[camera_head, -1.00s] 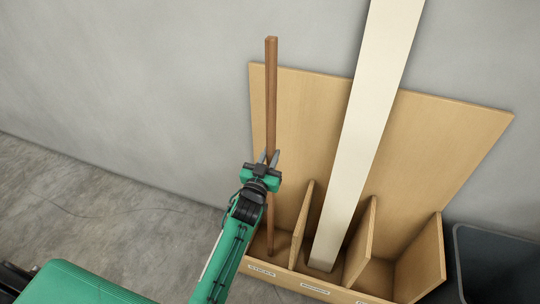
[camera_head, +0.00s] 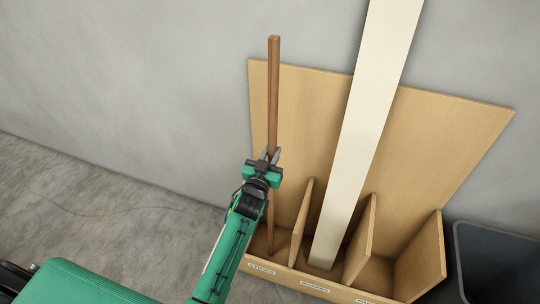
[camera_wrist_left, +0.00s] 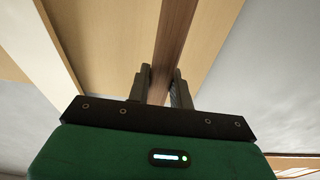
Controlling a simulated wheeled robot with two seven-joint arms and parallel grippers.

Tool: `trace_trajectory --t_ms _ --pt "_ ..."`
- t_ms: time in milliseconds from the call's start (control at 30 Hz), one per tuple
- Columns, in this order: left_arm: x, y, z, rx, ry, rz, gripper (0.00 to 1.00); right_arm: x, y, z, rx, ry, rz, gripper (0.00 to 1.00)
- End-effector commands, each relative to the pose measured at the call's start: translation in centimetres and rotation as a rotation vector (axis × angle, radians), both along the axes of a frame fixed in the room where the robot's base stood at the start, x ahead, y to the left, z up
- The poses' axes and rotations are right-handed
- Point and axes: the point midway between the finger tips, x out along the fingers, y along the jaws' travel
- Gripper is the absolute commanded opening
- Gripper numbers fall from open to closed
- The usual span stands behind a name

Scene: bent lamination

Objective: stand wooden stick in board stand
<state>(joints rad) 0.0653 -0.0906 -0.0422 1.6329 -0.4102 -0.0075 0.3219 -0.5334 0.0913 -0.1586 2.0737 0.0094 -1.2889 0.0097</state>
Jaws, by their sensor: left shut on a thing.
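The wooden stick (camera_head: 273,92) is long, thin and brown, and stands nearly upright in the head view. Its lower end is inside the left compartment of the board stand (camera_head: 420,125); I cannot tell for sure if it touches the floor of it. My left gripper (camera_head: 270,156) is shut on the wooden stick around its middle. In the left wrist view the stick (camera_wrist_left: 174,40) passes between the two fingers (camera_wrist_left: 160,85). The board stand is light wood with a tall back panel, dividers and labels on its front edge. My right gripper is not in view.
A long cream board (camera_head: 365,130) leans in the stand's middle compartment. The right compartment looks empty. A dark grey bin (camera_head: 495,260) stands right of the stand. A grey wall (camera_head: 130,80) is behind, and the concrete floor (camera_head: 100,200) at left is clear.

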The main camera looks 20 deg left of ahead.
Motion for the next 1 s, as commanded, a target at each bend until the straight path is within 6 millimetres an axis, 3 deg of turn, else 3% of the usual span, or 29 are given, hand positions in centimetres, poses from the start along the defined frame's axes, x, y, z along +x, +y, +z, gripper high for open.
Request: trace_trajectory --t_ms 600,967,1000 --pt "3.1 -0.1 0.2 0.001 0.033 -0.001 0.00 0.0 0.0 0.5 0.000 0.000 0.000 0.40" --pt "3.4 -0.1 0.1 0.001 0.039 0.000 0.00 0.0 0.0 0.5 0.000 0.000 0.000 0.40" --pt "3.4 -0.1 0.1 0.001 0.039 0.000 0.26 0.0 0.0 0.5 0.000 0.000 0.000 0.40"
